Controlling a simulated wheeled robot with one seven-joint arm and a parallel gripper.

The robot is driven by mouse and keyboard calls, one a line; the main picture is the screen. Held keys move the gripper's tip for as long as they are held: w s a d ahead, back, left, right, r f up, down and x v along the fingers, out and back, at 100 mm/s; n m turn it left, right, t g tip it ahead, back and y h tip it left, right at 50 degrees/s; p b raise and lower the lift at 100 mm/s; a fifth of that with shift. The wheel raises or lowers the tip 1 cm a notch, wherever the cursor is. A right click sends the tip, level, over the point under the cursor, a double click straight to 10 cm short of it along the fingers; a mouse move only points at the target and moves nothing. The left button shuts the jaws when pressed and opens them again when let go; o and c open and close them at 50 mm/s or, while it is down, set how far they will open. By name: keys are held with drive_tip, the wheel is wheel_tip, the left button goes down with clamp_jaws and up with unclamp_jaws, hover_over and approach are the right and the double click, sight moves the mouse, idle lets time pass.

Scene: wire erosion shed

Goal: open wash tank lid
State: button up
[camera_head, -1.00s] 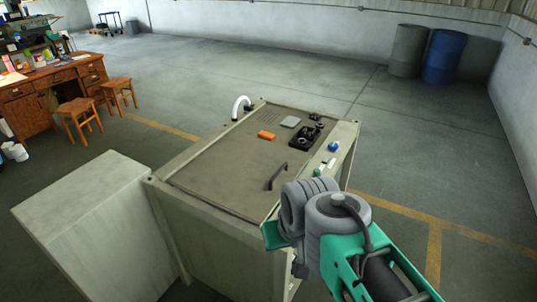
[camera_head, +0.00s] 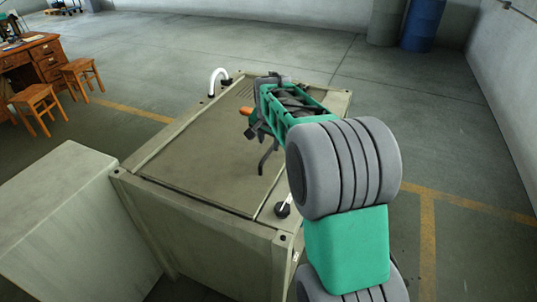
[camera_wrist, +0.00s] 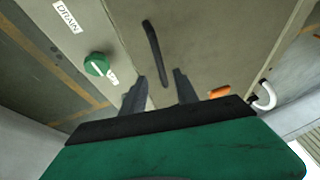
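The wash tank lid (camera_head: 200,160) is a flat grey-beige panel lying closed on the tank (camera_head: 205,240). Its dark bar handle (camera_head: 268,158) stands near the right edge of the lid in the head view. In the head view my gripper (camera_head: 257,131) is above the lid near the handle, partly hidden by my arm.
An orange item (camera_head: 245,111) lies on the lid. A white curved pipe (camera_head: 217,80) rises at the tank's back corner. A green knob (camera_wrist: 97,64) and a DRAIN label (camera_wrist: 68,17) are beside the lid. A pale box (camera_head: 75,220) stands left of the tank.

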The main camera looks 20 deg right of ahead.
sight(269, 152)
drive_tip(key=p+x, duration=0.1)
drive_tip(key=x, duration=0.5)
drive_tip(key=shift+w+f, duration=0.2)
drive_tip(key=shift+f, duration=0.1)
clamp_jaws()
idle(1.0)
